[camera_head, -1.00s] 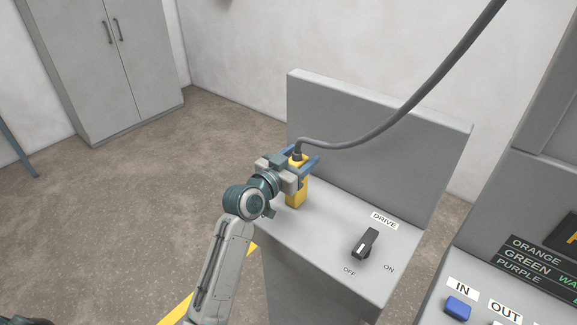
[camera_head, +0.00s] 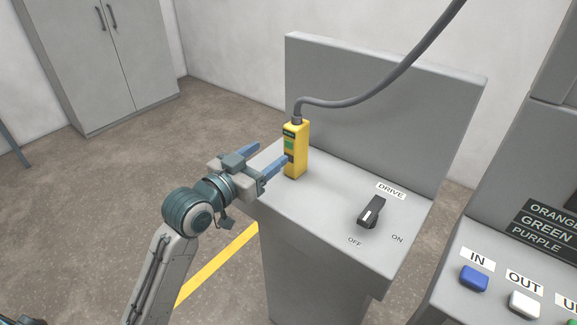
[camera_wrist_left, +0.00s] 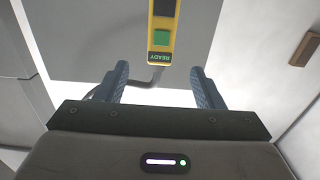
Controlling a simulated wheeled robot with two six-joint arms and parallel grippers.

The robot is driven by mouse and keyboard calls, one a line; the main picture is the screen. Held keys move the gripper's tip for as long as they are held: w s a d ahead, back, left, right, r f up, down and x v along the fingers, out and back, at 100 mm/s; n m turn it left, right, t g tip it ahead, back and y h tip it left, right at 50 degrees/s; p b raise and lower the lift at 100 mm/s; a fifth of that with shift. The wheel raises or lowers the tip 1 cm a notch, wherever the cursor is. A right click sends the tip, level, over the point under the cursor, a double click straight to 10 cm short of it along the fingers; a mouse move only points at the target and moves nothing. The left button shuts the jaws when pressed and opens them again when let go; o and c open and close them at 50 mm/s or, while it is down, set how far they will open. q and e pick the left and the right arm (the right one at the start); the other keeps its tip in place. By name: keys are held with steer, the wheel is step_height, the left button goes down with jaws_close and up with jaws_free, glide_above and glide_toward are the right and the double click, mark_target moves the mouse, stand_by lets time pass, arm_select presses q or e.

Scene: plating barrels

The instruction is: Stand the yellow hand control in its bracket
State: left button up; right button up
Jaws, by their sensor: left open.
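The yellow hand control (camera_head: 297,148) stands upright on the left end of the grey console's top, with a grey cable rising from its upper end. It has a green square and dark patches on its face. In the left wrist view the hand control (camera_wrist_left: 163,30) shows from close by, with a READY label upside down. My left gripper (camera_head: 272,155) is open and empty, just left of the hand control, its blue fingers pointing toward it. I cannot make out a separate bracket around the hand control's foot. My right gripper is out of view.
The console (camera_head: 330,185) has a black DRIVE switch (camera_head: 371,212) between OFF and ON marks. Its tall back panel (camera_head: 390,110) stands behind. The cable (camera_head: 400,70) hangs across from the upper right. A panel with coloured buttons (camera_head: 475,278) is at lower right. Floor at left is clear.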

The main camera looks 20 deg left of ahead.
mark_target(289, 141)
arm_select(q)
steer(key=w, duration=0.1)
steer(key=w+d+f, duration=0.1)
steer(key=w, duration=0.2)
steer(key=shift+w+d+f, duration=0.15)
steer(key=shift+w+d, duration=0.15)
steer(key=shift+w, duration=0.05)
steer(key=shift+w+d, duration=0.1)
steer(key=shift+w, duration=0.15)
steer(key=p+x, duration=0.1)
steer(key=x, duration=0.1)
steer(key=p+x, duration=0.1)
steer(key=x, duration=0.1)
steer(key=shift+w+r, duration=0.15)
steer(key=shift+r, duration=0.1)
steer(key=shift+w+d+f, duration=0.1)
steer(key=shift+w, duration=0.1)
steer(key=shift+s, duration=0.1)
steer(key=shift+c, duration=1.1)
steer(key=c, duration=1.1)
jaws_close()
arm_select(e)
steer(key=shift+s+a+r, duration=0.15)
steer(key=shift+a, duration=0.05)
